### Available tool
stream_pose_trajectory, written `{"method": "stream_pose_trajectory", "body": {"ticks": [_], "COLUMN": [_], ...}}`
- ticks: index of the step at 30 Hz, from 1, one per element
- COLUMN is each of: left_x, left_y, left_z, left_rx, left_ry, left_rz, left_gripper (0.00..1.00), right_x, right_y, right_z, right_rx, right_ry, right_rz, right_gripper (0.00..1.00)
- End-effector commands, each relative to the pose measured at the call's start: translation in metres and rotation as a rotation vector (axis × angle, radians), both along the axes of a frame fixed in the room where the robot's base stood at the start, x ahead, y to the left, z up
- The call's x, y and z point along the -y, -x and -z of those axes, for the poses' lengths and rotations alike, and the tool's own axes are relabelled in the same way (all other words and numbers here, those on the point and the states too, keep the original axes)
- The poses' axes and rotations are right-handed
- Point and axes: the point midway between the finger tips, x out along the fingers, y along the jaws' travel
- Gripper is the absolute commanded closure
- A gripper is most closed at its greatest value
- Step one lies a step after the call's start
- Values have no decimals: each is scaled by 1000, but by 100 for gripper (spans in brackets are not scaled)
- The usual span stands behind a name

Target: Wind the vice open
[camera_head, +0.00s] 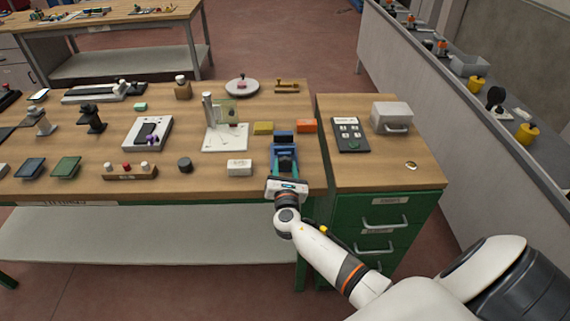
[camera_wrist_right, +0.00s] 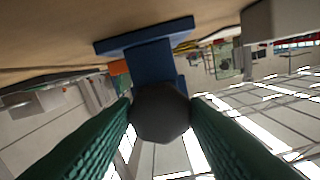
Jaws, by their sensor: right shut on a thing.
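The blue vice (camera_head: 285,154) stands near the front edge of the wooden bench, right of its middle. In the right wrist view its blue body (camera_wrist_right: 150,52) shows behind a dark rounded knob (camera_wrist_right: 160,112), with a wide blue plate along the bench top. My right gripper (camera_head: 287,177) reaches the vice from the front. In the right wrist view its green ridged fingers (camera_wrist_right: 160,118) are shut on the dark knob, one on each side. The gripper hides the knob in the head view. The gap between the vice jaws is hard to make out. My left gripper is not in view.
A white block (camera_head: 239,167) sits left of the vice. A yellow block (camera_head: 263,128) and an orange block (camera_head: 306,126) lie behind it. A green drawer cabinet (camera_head: 380,232) with a keypad (camera_head: 350,134) on top stands to the right.

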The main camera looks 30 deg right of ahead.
Motion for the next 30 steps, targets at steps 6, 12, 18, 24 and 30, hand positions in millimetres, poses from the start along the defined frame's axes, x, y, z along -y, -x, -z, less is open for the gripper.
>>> {"method": "stream_pose_trajectory", "body": {"ticks": [6,12,18,24,30], "left_x": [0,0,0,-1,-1], "left_y": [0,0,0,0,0], "left_z": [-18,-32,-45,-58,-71], "left_rx": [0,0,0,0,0], "left_ry": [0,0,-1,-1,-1], "left_rz": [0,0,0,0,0], "left_gripper": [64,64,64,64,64], "right_x": [2,2,2,2,3], "right_y": [-2,-2,-2,-2,-2], "right_z": [-8,-8,-8,-8,-8], "right_rx": [-102,-202,-300,-400,-499], "right_ry": [181,343,504,666,827], "right_rz": [3,4,4,5,7], "right_gripper": [82,82,82,82,82]}}
